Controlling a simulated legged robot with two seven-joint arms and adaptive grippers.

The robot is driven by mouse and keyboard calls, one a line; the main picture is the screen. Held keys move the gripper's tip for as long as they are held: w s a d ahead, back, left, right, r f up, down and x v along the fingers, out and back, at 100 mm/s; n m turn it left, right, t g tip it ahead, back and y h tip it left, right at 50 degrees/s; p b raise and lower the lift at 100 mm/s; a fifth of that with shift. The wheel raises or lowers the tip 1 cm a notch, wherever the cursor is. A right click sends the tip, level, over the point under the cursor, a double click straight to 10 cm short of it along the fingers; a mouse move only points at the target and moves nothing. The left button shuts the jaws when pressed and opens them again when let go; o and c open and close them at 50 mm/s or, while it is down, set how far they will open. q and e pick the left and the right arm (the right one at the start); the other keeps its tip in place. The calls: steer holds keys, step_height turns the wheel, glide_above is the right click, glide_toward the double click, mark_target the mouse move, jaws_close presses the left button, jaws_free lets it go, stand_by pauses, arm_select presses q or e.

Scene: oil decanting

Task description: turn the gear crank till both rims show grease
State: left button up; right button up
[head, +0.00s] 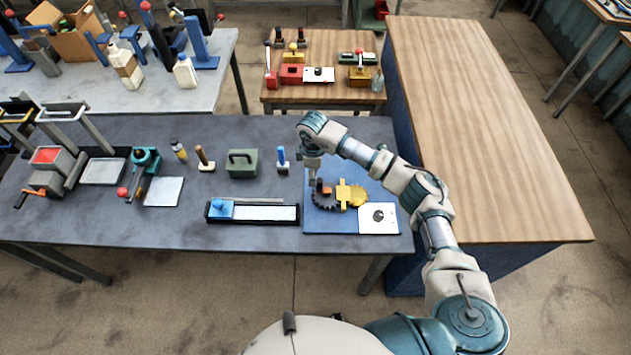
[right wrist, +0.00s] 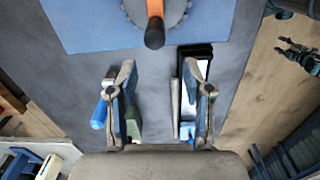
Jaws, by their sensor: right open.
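The gear crank set stands on a blue board (head: 312,224) at the right end of the grey table. It has a dark gear (head: 325,205), a yellow bracket (head: 343,191) and a yellow gear (head: 359,196). The orange crank arm (head: 324,189) is on the dark gear. In the right wrist view the crank arm (right wrist: 154,8) ends in a dark knob (right wrist: 154,38). My right gripper (right wrist: 160,68) is open and empty, its fingertips just short of the knob. Grease on the rims cannot be made out. My left gripper is not in view.
A white card (head: 390,225) with a black mark lies beside the gears. A blue-handled tool (head: 282,157), a green block (head: 242,163) and a long tray (head: 268,213) with a blue block stand to the left. A wooden-topped counter (head: 480,120) borders the right.

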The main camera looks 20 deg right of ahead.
mark_target(320, 180)
step_height(320, 180, down, 4)
steer(key=shift+s+d+r, duration=0.1)
steer(key=shift+d+r, duration=0.05)
steer(key=shift+r, duration=0.05)
steer(key=shift+d+f, duration=0.45)
steer(key=shift+f, duration=0.25)
steer(key=d+f, duration=0.2)
steer(key=d, duration=0.1)
steer(key=shift+p, duration=0.3)
steer(key=shift+a+r, duration=0.1)
steer(key=shift+a, duration=0.2)
steer(key=a, duration=0.3)
steer(key=shift+r, duration=0.2)
jaws_close()
steer(key=shift+d, duration=0.35)
steer(key=shift+d+f, duration=0.1)
steer(key=shift+d, duration=0.55)
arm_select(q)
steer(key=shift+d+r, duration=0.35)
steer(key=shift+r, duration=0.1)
arm_select(e)
steer(key=shift+a, duration=0.15)
